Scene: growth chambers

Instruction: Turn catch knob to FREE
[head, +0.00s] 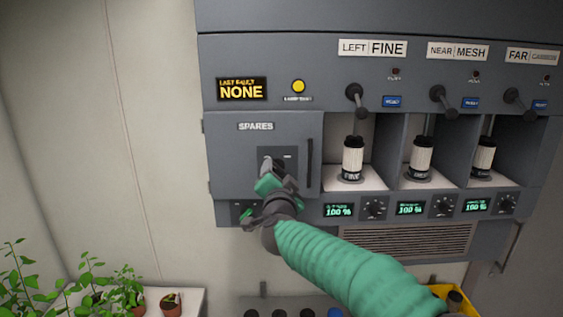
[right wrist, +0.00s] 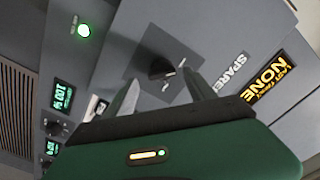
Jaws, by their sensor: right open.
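The catch knob (right wrist: 160,68) is a small dark knob on a dark square plate (right wrist: 145,62) on the grey SPARES door (head: 235,170). White marks beside it are too small to read, so I cannot tell its setting. In the head view my right gripper (head: 272,176) is in front of the plate and hides most of the knob. In the right wrist view the open fingers (right wrist: 161,90) point at the knob, one to each side, with nothing between them. I cannot tell whether they touch the door. My left gripper is not in view.
A vertical handle (head: 309,163) is at the door's right edge. Right of it are bays with filter canisters (head: 352,158), levers (head: 355,98) and displays (head: 338,211). Potted plants (head: 125,290) stand at lower left. A yellow bin (head: 447,291) is at lower right.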

